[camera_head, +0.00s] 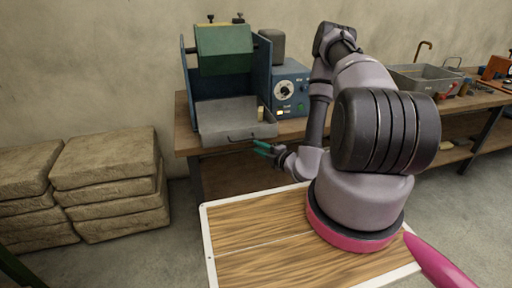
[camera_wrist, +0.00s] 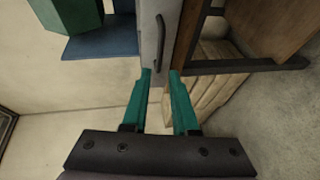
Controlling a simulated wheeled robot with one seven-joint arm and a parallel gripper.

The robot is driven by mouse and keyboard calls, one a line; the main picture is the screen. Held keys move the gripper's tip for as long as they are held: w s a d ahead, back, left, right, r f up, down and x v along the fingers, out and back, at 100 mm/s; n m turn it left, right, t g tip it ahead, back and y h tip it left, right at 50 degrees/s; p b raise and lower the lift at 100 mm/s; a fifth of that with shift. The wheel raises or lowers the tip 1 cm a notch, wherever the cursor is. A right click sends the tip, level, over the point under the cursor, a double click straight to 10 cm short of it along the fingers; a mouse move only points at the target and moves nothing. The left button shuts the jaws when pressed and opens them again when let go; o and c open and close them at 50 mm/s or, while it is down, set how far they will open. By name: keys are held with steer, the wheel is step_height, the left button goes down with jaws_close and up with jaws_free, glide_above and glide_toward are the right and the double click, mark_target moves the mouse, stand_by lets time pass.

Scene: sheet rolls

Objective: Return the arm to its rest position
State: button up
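My gripper (camera_head: 262,148) has teal fingers and is in front of the workbench, near the front of the grey metal tray (camera_head: 232,132). In the wrist view my gripper (camera_wrist: 161,74) has its two fingers apart, with nothing between them. The tray's front wall (camera_wrist: 152,60) and dark handle (camera_wrist: 160,34) show just beyond the fingertips; I cannot tell the exact gap. My arm is folded, with its elbow raised above the bench and the wrist low beside the base.
The wooden workbench (camera_head: 187,140) carries a blue machine with a green block (camera_head: 224,48), a blue control box (camera_head: 290,88) and a grey bin (camera_head: 425,78). Stacked sacks (camera_head: 108,160) stand on the floor at left. Bare floor lies between the sacks and my base.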

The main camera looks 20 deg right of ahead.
steer(key=w+a+r+n+y, duration=0.2)
steer(key=a+r+n+y, duration=0.25)
steer(key=r, duration=0.45)
steer(key=s+a+r+n+g+y, duration=0.35)
steer(key=r+n+g, duration=0.35)
steer(key=r+n, duration=0.25)
steer(key=s+a+r+n+g+y, duration=0.35)
steer(key=s+r+n+g, duration=0.2)
steer(key=r+n, duration=0.45)
steer(key=s+d+r+n+g+h, duration=0.3)
steer(key=s+r+n+h, duration=0.45)
steer(key=n, duration=0.65)
steer(key=s+d+r+n+t+h, duration=0.4)
steer(key=d+r+n+t+h, duration=0.4)
steer(key=d+r, duration=0.1)
steer(key=shift+d+r, duration=0.15)
steer(key=shift+d, duration=0.5)
